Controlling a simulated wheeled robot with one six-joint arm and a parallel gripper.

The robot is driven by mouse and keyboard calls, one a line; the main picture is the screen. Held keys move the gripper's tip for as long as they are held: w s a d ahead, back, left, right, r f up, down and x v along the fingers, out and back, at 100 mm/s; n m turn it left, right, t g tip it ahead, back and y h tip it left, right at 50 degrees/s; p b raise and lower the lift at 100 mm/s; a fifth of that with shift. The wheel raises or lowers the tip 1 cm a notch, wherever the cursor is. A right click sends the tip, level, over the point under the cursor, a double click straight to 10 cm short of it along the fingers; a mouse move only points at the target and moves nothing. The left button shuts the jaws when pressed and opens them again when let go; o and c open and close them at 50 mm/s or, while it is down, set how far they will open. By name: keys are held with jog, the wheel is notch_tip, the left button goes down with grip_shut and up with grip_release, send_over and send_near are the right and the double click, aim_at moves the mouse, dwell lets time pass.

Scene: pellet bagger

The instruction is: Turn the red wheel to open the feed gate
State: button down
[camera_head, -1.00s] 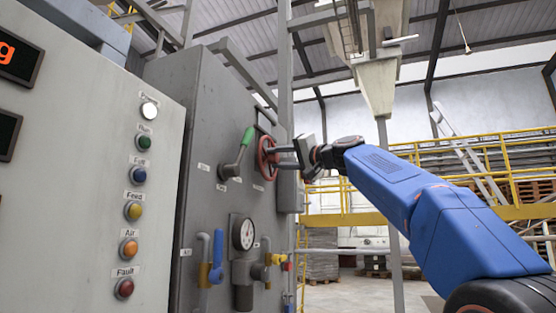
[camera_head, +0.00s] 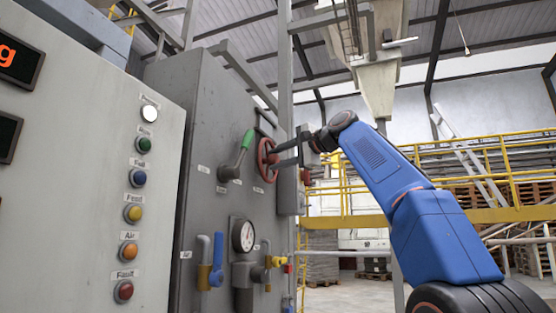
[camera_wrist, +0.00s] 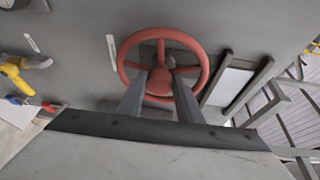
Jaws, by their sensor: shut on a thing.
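The red wheel (camera_head: 266,160) is mounted on the grey cabinet's front, and it also fills the middle of the wrist view (camera_wrist: 204,66). It has a round rim with spokes and a hub. My gripper (camera_head: 272,158) reaches it from the right in the head view. In the wrist view my gripper's two fingers (camera_wrist: 160,88) extend to the wheel, one on each side of the hub's lower part. They are shut on the wheel. The fingertips are partly hidden against the hub and spokes. The feed gate itself cannot be made out.
A green-handled lever (camera_head: 243,146) sits just left of the wheel. Below are a pressure gauge (camera_head: 243,236), a blue valve handle (camera_head: 217,260) and a yellow valve (camera_head: 275,262). A panel with several coloured buttons (camera_head: 134,213) stands at left. Yellow railings (camera_head: 450,215) lie behind my arm.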

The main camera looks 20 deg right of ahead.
jog(key=shift+f, duration=0.1)
dwell(0.5)
jog(key=c, duration=1.3)
grip_release()
jog(key=shift+o, duration=0.2)
jog(key=v, duration=1.7)
jog(key=shift+d+r, duration=0.2)
jog(key=shift+r, duration=0.05)
jog(key=shift+s+f, duration=0.1)
